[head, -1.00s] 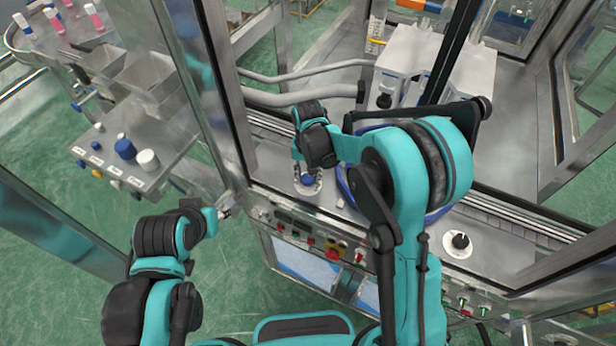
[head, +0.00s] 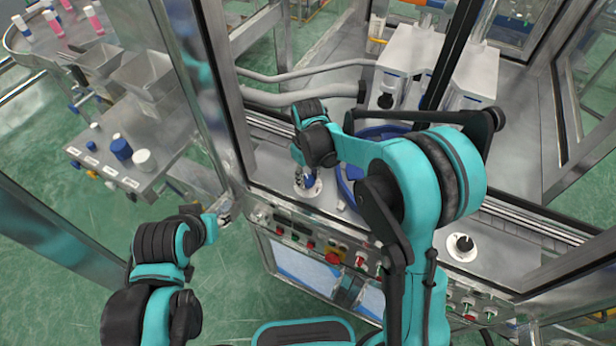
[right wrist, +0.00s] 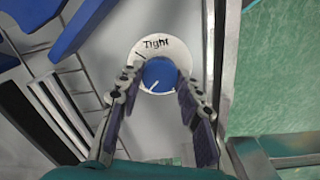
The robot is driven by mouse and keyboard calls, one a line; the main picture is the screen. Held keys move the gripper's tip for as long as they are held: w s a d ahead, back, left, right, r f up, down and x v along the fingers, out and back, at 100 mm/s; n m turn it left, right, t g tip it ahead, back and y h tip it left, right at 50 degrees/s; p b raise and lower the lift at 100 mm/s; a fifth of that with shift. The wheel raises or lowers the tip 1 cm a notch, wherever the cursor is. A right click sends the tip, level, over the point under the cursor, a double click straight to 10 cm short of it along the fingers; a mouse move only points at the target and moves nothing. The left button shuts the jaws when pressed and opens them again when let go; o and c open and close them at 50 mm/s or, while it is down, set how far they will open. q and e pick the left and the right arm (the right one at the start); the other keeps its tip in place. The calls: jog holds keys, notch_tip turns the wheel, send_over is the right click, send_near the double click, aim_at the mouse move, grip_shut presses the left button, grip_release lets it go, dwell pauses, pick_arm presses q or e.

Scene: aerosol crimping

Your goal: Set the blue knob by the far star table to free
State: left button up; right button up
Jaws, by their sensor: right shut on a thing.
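The blue knob (right wrist: 160,75) sits on a round white dial plate (right wrist: 146,50) in the right wrist view. "Tight" is printed above the knob; its white pointer line aims down and to the left. The fingers of my right gripper (right wrist: 157,95) are on both sides of the knob, shut on it. In the head view my right gripper (head: 308,178) is over the same dial (head: 311,193), mostly hiding the knob. A blue round part (head: 349,183), perhaps the star table, is partly hidden behind my right arm. My left gripper (head: 224,220) is in front of the machine; its jaw state is unclear.
A black knob on a white dial (head: 463,246) is on the deck at right. Buttons line the front panel (head: 300,240), with a red one (head: 333,258). A metal post (head: 215,100) stands left of my right gripper. A side bench (head: 105,178) with blue and white knobs is at left.

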aim_at(308, 179)
jog(key=shift+n, duration=0.4)
jog(key=o, duration=1.2)
jog(key=shift+c, duration=0.2)
notch_tip(308, 179, up, 12)
